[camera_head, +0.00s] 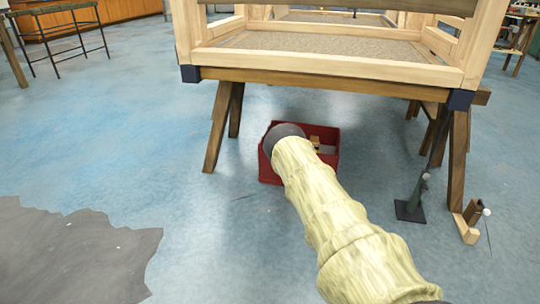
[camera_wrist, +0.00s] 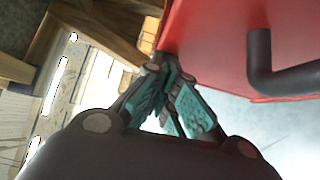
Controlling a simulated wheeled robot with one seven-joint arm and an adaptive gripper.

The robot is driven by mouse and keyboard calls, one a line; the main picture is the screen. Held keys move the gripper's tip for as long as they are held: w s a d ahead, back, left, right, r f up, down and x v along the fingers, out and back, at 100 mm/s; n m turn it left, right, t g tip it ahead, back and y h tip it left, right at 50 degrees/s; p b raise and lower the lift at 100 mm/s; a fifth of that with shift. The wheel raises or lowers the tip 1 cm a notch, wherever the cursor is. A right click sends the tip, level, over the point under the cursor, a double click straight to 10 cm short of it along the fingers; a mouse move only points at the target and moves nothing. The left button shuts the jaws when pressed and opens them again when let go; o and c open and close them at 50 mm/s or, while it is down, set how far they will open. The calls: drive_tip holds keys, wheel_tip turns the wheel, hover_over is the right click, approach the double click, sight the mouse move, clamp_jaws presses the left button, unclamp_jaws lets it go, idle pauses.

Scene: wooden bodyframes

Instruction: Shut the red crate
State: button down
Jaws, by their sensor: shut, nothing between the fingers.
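The red crate (camera_head: 329,164) stands on the floor under the wooden bodyframe, its top open with small things showing inside. My arm crosses in front of it and hides part of it; the fingers do not show in the head view. In the wrist view a red panel of the crate (camera_wrist: 215,35) fills the upper right, with a dark bent handle (camera_wrist: 262,62) on it. I cannot tell whether this panel is lid or wall. My gripper (camera_wrist: 168,88), with teal finger pads, is shut and empty, close beside the panel's left edge; contact is unclear.
The wooden bodyframe (camera_head: 330,72) rests on trestle legs (camera_head: 222,128) either side of the crate. A dark stand (camera_head: 410,211) and a small wooden block (camera_head: 466,228) are on the floor at right.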

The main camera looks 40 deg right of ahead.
drive_tip(key=shift+d+r, duration=0.4)
drive_tip(key=shift+d, duration=0.05)
drive_tip(key=s+a+p, duration=0.5)
drive_tip(key=s+p, duration=0.2)
drive_tip(key=s, duration=0.5)
drive_tip(key=shift+s+a+f+p, duration=0.2)
drive_tip(key=shift+f+p, duration=0.2)
